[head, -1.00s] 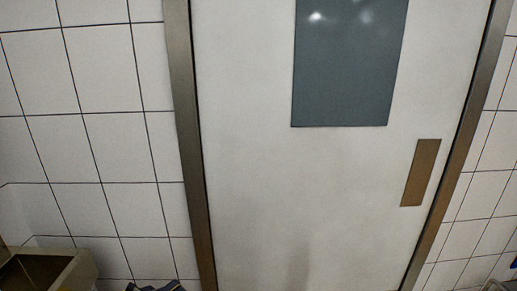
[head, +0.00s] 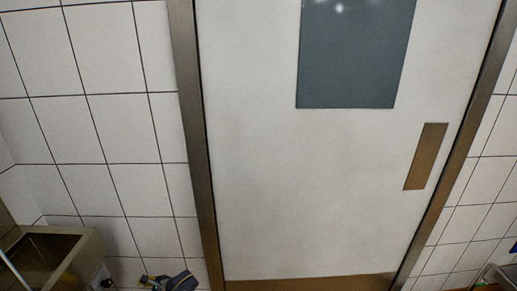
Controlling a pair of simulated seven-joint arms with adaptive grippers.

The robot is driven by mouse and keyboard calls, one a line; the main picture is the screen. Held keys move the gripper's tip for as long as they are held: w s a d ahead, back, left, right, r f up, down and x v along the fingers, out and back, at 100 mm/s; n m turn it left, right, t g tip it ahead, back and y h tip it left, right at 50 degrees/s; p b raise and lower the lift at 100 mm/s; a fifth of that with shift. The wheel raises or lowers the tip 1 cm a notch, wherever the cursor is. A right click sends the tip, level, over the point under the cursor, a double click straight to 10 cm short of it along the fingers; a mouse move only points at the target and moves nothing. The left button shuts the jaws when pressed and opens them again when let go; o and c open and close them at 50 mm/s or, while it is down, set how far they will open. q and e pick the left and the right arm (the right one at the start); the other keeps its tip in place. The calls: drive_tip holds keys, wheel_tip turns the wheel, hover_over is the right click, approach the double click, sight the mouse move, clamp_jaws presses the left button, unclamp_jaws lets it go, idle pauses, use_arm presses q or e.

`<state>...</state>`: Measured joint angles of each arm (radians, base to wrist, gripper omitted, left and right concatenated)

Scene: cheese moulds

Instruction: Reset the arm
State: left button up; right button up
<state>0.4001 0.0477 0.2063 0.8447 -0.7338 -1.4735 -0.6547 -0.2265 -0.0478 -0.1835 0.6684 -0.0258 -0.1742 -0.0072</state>
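I see no arm or gripper of mine for certain in the head view. A small dark grey thing with yellowish parts (head: 178,281) shows at the bottom edge, left of the door. It is cut off by the frame, and I cannot tell what it is.
A white door (head: 300,190) with a grey window (head: 355,55) and a brown handle plate (head: 426,157) fills the middle. White tiled wall (head: 105,130) flanks it. A metal basin (head: 88,255) stands at the lower left. Part of a metal-edged object (head: 492,272) shows at the lower right.

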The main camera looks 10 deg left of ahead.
use_arm(q)
drive_tip(key=shift+n, duration=0.5)
drive_tip(key=shift+w+a+r, duration=0.5)
drive_tip(key=shift+a+r, duration=0.15)
drive_tip(key=shift+r, duration=0.15)
drive_tip(key=shift+w+a+r, duration=0.45)
drive_tip(key=shift+a+r, duration=0.2)
drive_tip(key=shift+r, duration=0.1)
use_arm(e)
drive_tip(key=shift+w+a+r, duration=0.1)
drive_tip(key=shift+w+a, duration=0.5)
drive_tip(key=shift+a, duration=0.25)
drive_tip(key=shift+w+a+r, duration=0.1)
drive_tip(key=shift+w+a, duration=0.5)
drive_tip(key=shift+a, duration=0.2)
